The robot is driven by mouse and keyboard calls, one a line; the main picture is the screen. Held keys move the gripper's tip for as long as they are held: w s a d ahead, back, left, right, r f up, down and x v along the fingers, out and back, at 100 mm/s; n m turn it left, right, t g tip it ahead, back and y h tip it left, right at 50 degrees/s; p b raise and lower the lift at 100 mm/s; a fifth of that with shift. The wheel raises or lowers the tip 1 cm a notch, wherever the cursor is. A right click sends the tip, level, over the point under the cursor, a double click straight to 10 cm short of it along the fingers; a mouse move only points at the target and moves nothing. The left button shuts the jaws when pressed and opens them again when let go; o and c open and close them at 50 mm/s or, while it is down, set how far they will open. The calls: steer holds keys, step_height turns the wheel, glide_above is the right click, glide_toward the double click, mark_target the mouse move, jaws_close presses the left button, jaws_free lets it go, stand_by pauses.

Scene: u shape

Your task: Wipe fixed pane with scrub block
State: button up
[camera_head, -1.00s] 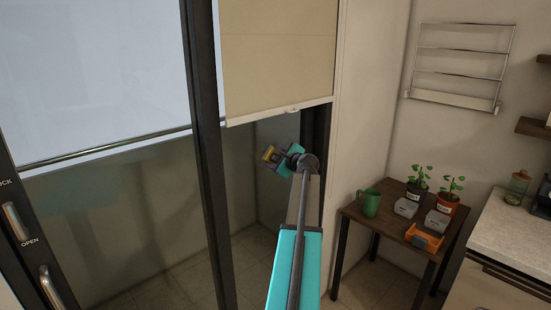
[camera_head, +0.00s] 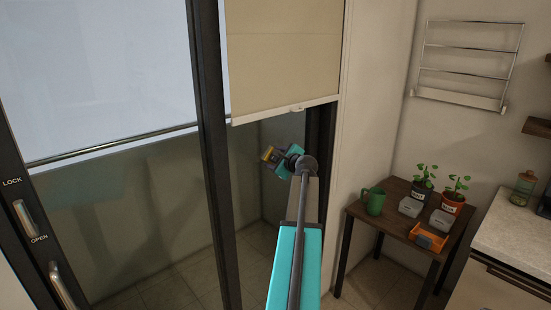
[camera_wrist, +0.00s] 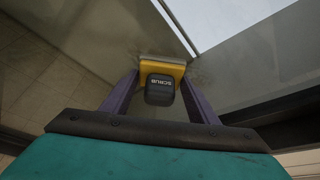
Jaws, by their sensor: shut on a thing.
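My gripper (camera_head: 271,155) is at the end of my outstretched arm, in front of the lower part of the right-hand glass pane (camera_head: 262,185), below the blind. In the wrist view my gripper (camera_wrist: 160,95) is shut on the scrub block (camera_wrist: 160,88), which has a dark grey body marked SCRUB and a yellow part. The block's yellow and pale far edge faces the glass. I cannot tell whether it touches the pane.
A beige blind (camera_head: 282,55) covers the upper right pane. A dark door post (camera_head: 212,150) stands left of my gripper. A wooden side table (camera_head: 395,222) at right holds a green mug (camera_head: 373,201), potted plants, grey blocks and an orange tray (camera_head: 428,237). A counter (camera_head: 515,235) stands further right.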

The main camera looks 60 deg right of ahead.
mark_target(266, 160)
steer(key=shift+w+a, duration=0.2)
steer(key=shift+w+a+p, duration=0.2)
steer(key=shift+a+p, duration=0.1)
steer(key=shift+a, duration=0.45)
steer(key=shift+w+a+p, duration=0.2)
steer(key=shift+a+p, duration=0.05)
steer(key=shift+a, duration=0.45)
steer(key=shift+a, duration=0.15)
steer(key=shift+w+a+p, duration=0.2)
steer(key=shift+a+p, duration=0.1)
steer(key=shift+a, duration=0.4)
steer(key=shift+w+a+p, duration=0.2)
steer(key=shift+a+p, duration=0.05)
steer(key=shift+a, duration=0.4)
steer(key=shift+w+r+p, duration=0.1)
steer(key=shift+r+p, duration=0.85)
steer(key=shift+r, duration=0.25)
steer(key=shift+d, duration=0.1)
steer(key=shift+s+d+b, duration=0.15)
steer(key=shift+s+d, duration=0.15)
steer(key=shift+d, duration=0.45)
steer(key=shift+s+d+b, duration=0.15)
steer(key=shift+s+d, duration=0.1)
steer(key=shift+d, duration=0.45)
